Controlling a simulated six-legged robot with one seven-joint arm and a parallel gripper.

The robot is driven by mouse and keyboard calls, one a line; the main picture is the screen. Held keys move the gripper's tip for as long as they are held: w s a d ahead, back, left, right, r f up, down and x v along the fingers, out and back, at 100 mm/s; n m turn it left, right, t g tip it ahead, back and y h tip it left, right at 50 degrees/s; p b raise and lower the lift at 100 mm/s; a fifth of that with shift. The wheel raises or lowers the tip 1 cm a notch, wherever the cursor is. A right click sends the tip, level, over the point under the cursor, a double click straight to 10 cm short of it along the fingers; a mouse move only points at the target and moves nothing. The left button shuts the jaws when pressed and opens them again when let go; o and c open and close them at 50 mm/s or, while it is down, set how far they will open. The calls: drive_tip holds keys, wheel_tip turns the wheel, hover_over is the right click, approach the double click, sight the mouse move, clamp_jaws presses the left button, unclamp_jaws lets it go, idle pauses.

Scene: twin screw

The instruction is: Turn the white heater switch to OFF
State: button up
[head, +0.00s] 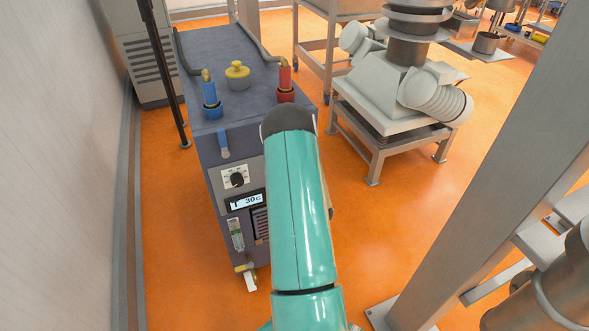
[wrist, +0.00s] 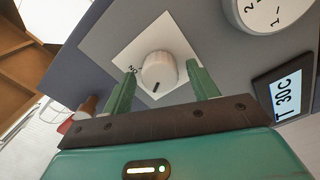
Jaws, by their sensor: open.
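The white heater switch (wrist: 158,72) is a round knob on a white square plate (wrist: 180,48) in the wrist view. Its black mark points toward the bottom of the picture, and lettering that seems to read ON shows at the plate's left. The OFF label cannot be made out. My gripper (wrist: 161,68) is open, its two green fingers on either side of the knob with gaps showing. Whether either finger touches it cannot be told. The dark grey heater (head: 212,150) stands left of my arm in the head view, where the arm hides the switch and my gripper.
A display (wrist: 287,88) reading 30C and a white numbered dial (wrist: 272,12) lie right of the switch. Blue (head: 210,98) and red (head: 285,85) pipe fittings stand on the heater's top. A wall (head: 60,180) runs along the left. Orange floor is open right of the heater.

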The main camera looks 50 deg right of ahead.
drive_tip(key=v, duration=1.3)
drive_tip(key=shift+s+a, duration=0.15)
drive_tip(key=shift+s, duration=0.15)
drive_tip(key=w+a+r+m+g+y, duration=0.1)
drive_tip(key=w+a+r+m+g, duration=0.1)
drive_tip(key=w+a+r, duration=0.35)
drive_tip(key=w+a+r+m+g+y, duration=0.1)
drive_tip(key=w+a+r+m, duration=0.1)
drive_tip(key=w+r, duration=0.65)
drive_tip(key=w+a+r+m+g+y, duration=0.1)
drive_tip(key=w+a+r+g+y, duration=0.1)
drive_tip(key=a+r, duration=0.45)
drive_tip(key=s+a+r+m+g+y, duration=0.1)
drive_tip(key=s+a+r+y, duration=0.15)
drive_tip(key=a, duration=0.55)
drive_tip(key=s+a+r+m+g+y, duration=0.1)
drive_tip(key=s+a+r, duration=0.25)
drive_tip(key=a, duration=0.55)
drive_tip(key=s+a+r+g+y, duration=0.1)
drive_tip(key=s+a+r+g, duration=0.1)
drive_tip(key=s+a, duration=0.8)
drive_tip(key=shift+s+a+r+g+y, duration=0.25)
drive_tip(key=shift+s+r+g+y, duration=0.15)
drive_tip(key=shift+s+r, duration=0.6)
